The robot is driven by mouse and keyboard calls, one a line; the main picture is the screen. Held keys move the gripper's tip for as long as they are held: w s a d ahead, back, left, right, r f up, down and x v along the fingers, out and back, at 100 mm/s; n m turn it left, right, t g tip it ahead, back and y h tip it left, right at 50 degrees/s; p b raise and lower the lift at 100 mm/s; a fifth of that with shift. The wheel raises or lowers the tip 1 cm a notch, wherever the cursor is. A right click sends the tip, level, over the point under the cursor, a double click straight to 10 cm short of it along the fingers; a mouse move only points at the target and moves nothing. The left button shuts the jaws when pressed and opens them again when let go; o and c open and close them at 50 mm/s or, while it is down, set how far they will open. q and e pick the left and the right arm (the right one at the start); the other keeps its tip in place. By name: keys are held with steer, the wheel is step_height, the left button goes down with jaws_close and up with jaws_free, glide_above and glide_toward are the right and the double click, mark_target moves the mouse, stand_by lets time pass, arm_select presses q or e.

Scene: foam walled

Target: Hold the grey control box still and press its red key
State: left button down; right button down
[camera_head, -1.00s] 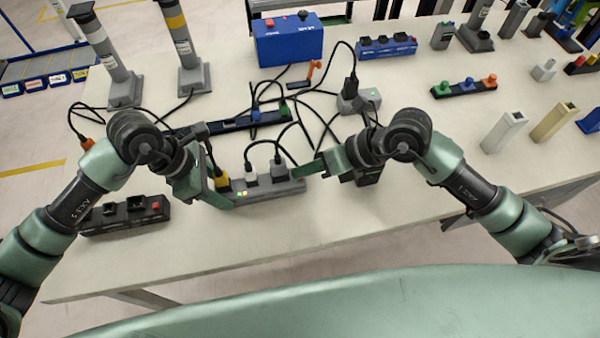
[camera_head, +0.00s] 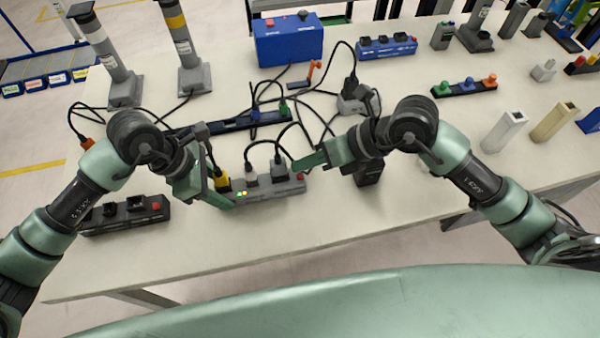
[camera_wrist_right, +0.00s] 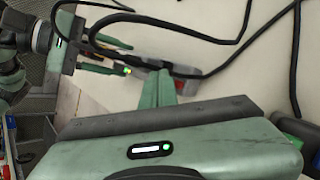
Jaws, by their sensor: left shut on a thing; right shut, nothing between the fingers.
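The grey control box (camera_head: 268,193) lies on the table in the head view, with yellow, pale and dark plugs in its top and small lit lamps near its left end. Its red key (camera_head: 299,177) is at the right end. My left gripper (camera_head: 222,196) is shut on the box's left end. My right gripper (camera_head: 299,164) is shut and empty, its fingertips just behind and above the red key; I cannot tell whether they touch it. In the right wrist view, the box (camera_wrist_right: 188,72) shows partly behind my right fingers (camera_wrist_right: 157,88).
Black cables loop behind the box around a dark blue strip (camera_head: 235,123). A black box with a red key (camera_head: 125,214) stands at left, and a black block (camera_head: 368,173) at right. A blue box (camera_head: 288,42) stands at the back. The table front is clear.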

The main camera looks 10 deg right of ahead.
steer(key=shift+r, duration=2.05)
arm_select(q)
steer(key=c, duration=0.7)
jaws_free()
steer(key=shift+o, duration=0.2)
steer(key=shift+r, duration=0.15)
